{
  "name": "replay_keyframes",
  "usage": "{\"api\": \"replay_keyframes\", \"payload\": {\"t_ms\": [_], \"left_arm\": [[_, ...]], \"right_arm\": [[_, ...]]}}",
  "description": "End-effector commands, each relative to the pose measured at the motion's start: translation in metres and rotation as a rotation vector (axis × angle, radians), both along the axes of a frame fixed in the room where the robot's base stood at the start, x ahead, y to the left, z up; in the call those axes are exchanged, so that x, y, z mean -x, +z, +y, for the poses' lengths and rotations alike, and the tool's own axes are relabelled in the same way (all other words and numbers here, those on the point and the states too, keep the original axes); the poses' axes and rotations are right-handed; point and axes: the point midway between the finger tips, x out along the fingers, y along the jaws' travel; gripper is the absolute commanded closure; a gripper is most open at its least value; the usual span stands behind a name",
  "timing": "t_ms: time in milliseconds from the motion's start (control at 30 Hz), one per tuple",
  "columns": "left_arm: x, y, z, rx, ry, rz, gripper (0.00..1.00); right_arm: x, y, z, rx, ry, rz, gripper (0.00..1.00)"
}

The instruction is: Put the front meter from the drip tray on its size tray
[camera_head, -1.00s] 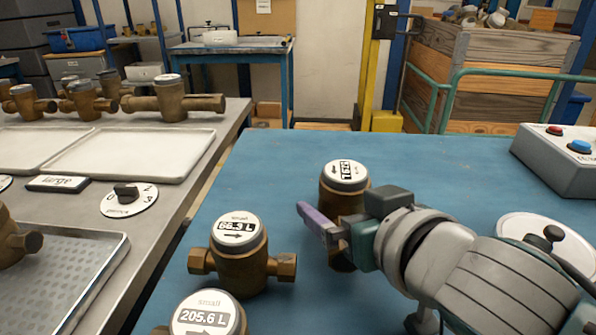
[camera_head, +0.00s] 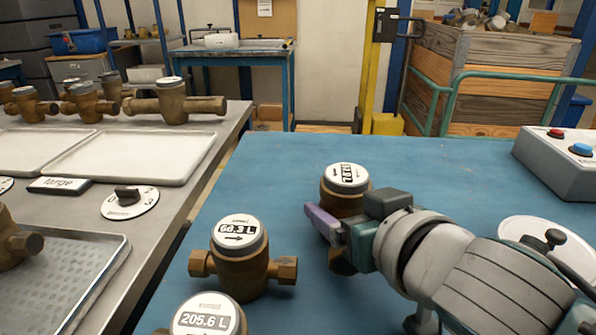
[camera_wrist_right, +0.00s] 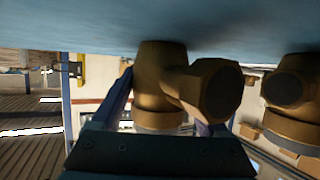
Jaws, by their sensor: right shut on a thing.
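My right gripper (camera_head: 330,226) is shut on a brass meter with a white round dial (camera_head: 346,180) at the middle of the blue table. The gripper and wrist hide part of its body. The right wrist view shows this meter's brass body and hex end (camera_wrist_right: 212,90) between the fingers, close to the blue surface; I cannot tell whether it touches. On the left bench, a grey drip tray (camera_head: 90,268) is cut off by the picture edge, with a brass meter (camera_head: 12,243) partly seen on it. White trays (camera_head: 130,157) lie behind it. My left gripper is not in view.
Two other meters, one reading about 66 L (camera_head: 240,262) and one reading 205.6 L (camera_head: 207,318), stand left of my gripper. A "large" sign (camera_head: 60,185) lies before the white trays. A button box (camera_head: 560,165) stands at right. The blue table's back is clear.

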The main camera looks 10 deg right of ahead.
Motion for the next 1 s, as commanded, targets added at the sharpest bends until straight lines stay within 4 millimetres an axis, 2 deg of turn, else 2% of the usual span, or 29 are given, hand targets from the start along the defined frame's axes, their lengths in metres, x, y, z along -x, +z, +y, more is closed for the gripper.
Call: {"api": "replay_keyframes", "payload": {"t_ms": [33,167,667,833,1000], "left_arm": [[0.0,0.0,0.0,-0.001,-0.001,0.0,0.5],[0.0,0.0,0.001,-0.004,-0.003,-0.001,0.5],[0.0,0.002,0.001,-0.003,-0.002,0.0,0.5],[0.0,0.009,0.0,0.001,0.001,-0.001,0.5],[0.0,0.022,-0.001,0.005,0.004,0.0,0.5]], "right_arm": [[0.0,0.0,0.0,0.0,0.001,0.0,0.87],[0.0,0.0,0.0,0.0,0.001,0.0,1.0],[-0.001,0.006,0.001,-0.001,0.002,-0.007,1.0],[-0.001,0.021,0.0,-0.002,0.001,-0.009,1.0],[-0.002,0.055,0.001,-0.003,0.001,-0.013,1.0]]}}
